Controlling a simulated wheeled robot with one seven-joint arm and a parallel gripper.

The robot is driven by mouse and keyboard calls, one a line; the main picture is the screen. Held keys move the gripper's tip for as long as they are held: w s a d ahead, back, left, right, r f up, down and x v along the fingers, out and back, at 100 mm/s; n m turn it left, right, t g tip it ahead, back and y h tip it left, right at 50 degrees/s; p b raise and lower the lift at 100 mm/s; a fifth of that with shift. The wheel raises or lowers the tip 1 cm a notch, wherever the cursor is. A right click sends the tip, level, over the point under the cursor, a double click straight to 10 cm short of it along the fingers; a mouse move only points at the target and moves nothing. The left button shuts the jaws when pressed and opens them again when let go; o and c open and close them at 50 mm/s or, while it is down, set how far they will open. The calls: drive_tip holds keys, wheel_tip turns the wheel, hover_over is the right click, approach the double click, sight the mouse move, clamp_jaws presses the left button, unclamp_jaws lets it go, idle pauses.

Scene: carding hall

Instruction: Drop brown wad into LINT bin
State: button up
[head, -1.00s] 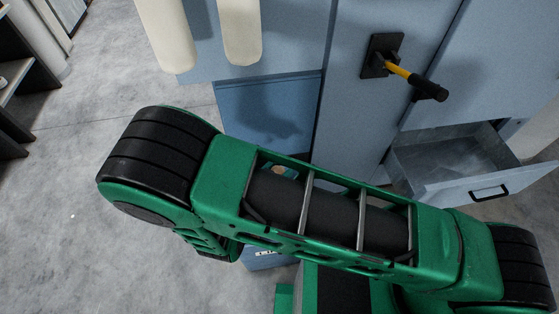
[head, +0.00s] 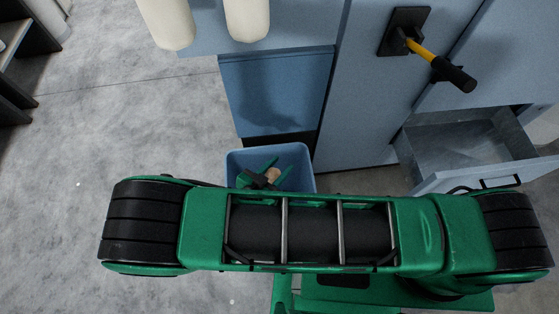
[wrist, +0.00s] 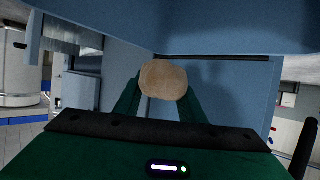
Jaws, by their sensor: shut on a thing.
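The brown wad (wrist: 163,80) is a round tan lump between the two green fingers of my gripper (wrist: 160,92) in the wrist view. My gripper is shut on it. In the head view, my gripper (head: 266,176) and the wad (head: 273,175) show over the opening of a blue bin (head: 297,153). The bin stands on the floor in front of the blue machine. My arm covers the bin's near side, and no LINT label can be read. How far the wad is above or below the rim is hard to tell.
A blue machine cabinet (head: 357,105) with a yellow-and-black lever (head: 437,62) stands behind the bin. An open metal drawer (head: 460,145) juts out at right. Cream rollers (head: 247,18) hang at the top. Grey floor (head: 130,120) is clear at left.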

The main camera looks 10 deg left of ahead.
drive_tip(key=shift+f, duration=0.55)
drive_tip(key=o, duration=1.1)
drive_tip(key=shift+s, duration=0.15)
drive_tip(key=v, duration=1)
drive_tip(key=shift+s+a, duration=0.2)
